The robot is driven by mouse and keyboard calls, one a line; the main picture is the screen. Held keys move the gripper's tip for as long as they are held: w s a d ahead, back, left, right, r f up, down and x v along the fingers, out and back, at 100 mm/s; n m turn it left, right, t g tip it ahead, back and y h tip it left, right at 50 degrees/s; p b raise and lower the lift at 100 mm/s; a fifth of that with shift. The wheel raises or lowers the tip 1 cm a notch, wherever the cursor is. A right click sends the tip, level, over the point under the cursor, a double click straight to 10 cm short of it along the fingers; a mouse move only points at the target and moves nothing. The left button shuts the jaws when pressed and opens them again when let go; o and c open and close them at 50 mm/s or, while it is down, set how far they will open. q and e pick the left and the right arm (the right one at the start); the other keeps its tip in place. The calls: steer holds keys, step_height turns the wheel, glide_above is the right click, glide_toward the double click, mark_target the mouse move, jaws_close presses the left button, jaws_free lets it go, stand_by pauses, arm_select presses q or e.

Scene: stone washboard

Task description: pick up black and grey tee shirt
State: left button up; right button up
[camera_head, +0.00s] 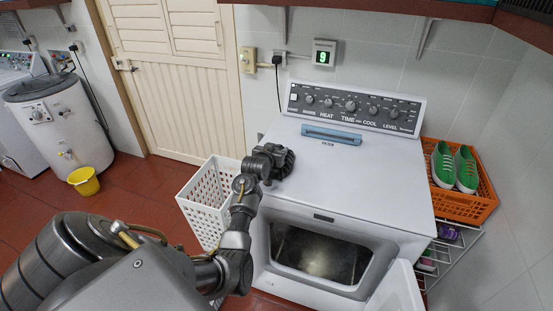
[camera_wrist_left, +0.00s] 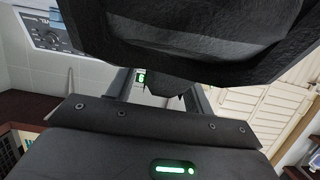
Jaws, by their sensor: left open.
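My left gripper (camera_head: 274,160) is over the left edge of the white dryer's top, beside the white laundry basket. It is dark, and its fingers are hard to make out in the head view. In the left wrist view, a large dark, creased shape (camera_wrist_left: 200,30) fills the top and hides the finger ends. I cannot tell whether this is the black and grey tee shirt. No tee shirt is clearly recognisable in the head view. My left gripper is open. My right gripper is not in view.
The white dryer (camera_head: 375,185) has its front door (camera_head: 398,292) open, and its drum looks empty. The white perforated basket (camera_head: 207,200) stands left of it. An orange crate (camera_head: 465,200) with green shoes (camera_head: 455,168) is at right. A yellow bucket (camera_head: 84,181) stands far left.

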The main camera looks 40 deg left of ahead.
arm_select(q)
jaws_close()
stand_by(0.4)
